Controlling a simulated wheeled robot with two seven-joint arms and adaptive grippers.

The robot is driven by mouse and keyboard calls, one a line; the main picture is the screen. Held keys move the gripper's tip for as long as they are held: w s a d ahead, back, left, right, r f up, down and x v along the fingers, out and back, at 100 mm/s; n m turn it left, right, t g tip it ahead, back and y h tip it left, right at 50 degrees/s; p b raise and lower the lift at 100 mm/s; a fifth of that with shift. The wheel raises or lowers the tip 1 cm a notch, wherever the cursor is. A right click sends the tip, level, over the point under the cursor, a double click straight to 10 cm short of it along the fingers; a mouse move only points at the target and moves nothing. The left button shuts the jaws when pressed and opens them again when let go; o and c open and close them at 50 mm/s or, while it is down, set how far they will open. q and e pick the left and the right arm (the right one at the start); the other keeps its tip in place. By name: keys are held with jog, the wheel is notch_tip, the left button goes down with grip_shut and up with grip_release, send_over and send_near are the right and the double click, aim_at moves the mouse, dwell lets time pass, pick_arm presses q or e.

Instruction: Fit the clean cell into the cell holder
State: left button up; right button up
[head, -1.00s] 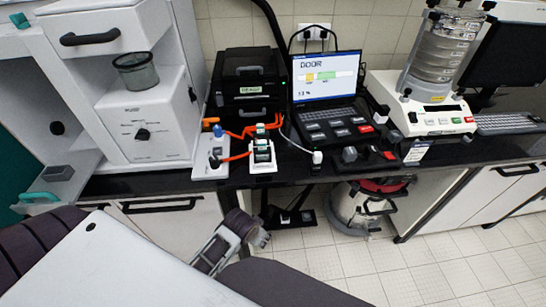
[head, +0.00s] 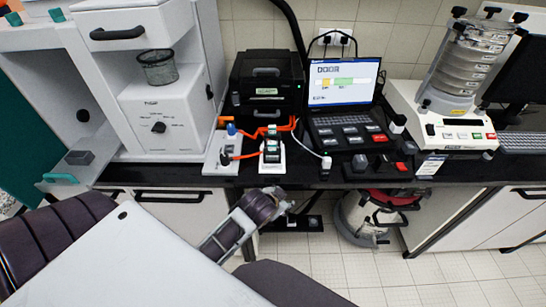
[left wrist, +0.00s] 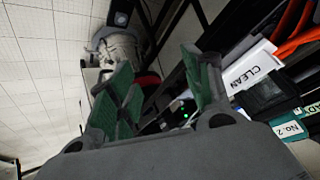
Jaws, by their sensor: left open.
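A white stand (head: 272,166) sits at the front of the bench and holds dark pieces with green labels (head: 271,143). In the left wrist view a white block (left wrist: 251,67) reads CLEAN, and a dark cell (left wrist: 268,97) with a green No. 2 label is beside it. A white base (head: 225,152) with a blue knob and orange hoses stands just left of the stand; I cannot tell whether it is the cell holder. My left gripper (head: 282,205) is in front of the bench, lower than the stand. Its green-padded fingers (left wrist: 160,80) are apart and empty. My right gripper is not seen.
A black box (head: 266,88) and a laptop (head: 343,85) stand behind. A sieve shaker (head: 455,125) is at the right and a white machine with a mesh cup (head: 158,67) at the left. The bench's front edge (head: 330,180) lies beyond my left gripper. A vacuum cleaner (head: 365,215) stands below.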

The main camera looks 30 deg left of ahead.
pick_arm(q)
jog(key=w+d+r+m+t+h, duration=0.25)
jog(key=w+r+m+t, duration=0.25)
jog(key=w+r, duration=0.45)
jog(key=w+d+r+m+t+h, duration=0.1)
jog(key=w+d+r+m+t, duration=0.4)
jog(key=r, duration=0.8)
jog(key=s+d+r+m+g+h, duration=0.2)
jog(key=d+r+m+g+h, duration=0.45)
jog(key=m, duration=0.55)
jog(key=s+d+r+m+g+h, duration=0.25)
jog(key=d+m+h, duration=0.45)
jog(key=m+h, duration=0.45)
jog(key=a+f+m+g+y, duration=0.7)
jog(key=f+m+g+y, duration=0.1)
jog(key=f+m+y, duration=0.25)
jog(key=a+y, duration=0.3)
jog(key=a, duration=0.4)
jog(key=a+y, duration=0.3)
jog(key=a, duration=0.5)
jog(key=w+a+g+y, duration=0.1)
jog(key=a+y, duration=0.2)
jog(key=a, duration=0.5)
jog(key=shift+y, duration=0.4)
jog(key=shift+a+r, duration=0.15)
jog(key=shift+a, duration=0.3)
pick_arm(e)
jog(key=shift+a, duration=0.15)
